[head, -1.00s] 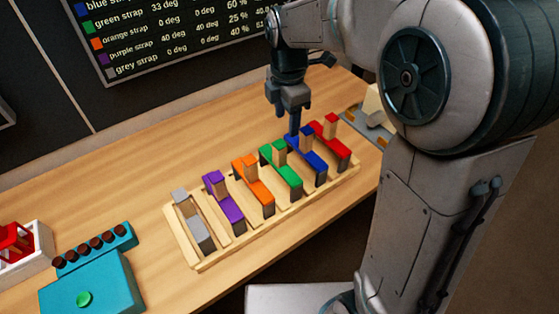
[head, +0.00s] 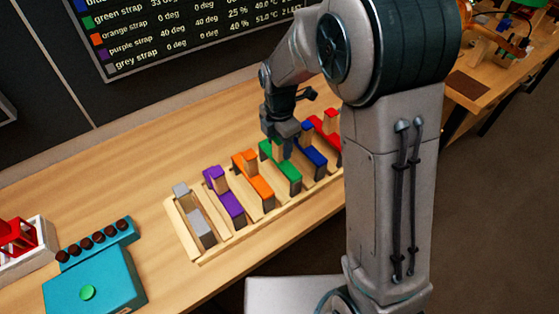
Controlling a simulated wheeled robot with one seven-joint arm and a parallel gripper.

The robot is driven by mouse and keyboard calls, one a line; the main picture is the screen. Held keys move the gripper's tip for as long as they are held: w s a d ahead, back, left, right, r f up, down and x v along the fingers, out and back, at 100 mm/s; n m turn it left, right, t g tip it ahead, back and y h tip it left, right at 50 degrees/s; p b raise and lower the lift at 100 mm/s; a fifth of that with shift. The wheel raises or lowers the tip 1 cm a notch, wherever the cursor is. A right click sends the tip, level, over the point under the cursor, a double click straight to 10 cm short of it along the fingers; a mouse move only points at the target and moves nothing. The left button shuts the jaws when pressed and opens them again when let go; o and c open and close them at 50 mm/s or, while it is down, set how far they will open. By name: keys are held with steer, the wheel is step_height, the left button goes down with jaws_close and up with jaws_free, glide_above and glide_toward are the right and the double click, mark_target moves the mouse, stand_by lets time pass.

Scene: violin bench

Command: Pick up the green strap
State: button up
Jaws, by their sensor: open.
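The green strap (head: 289,171) lies in a slot of the light wooden rack (head: 223,247), between the orange strap (head: 259,183) and the blue strap (head: 316,158). A wooden block stands up at its far part. My gripper (head: 284,150) is open and points down at the upper part of the green strap, close to that block. The fingers cover some of the strap and block. I cannot tell whether they touch the strap.
The rack also holds a grey strap (head: 201,229), a purple strap (head: 230,204) and a red strap (head: 325,127). A teal box (head: 110,280) with a green button and a white container (head: 30,262) stand at the left. The table behind the rack is clear at left.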

mark_target(279, 160)
steer(key=shift+f, duration=1.45)
jaws_close()
steer(key=shift+r, duration=0.15)
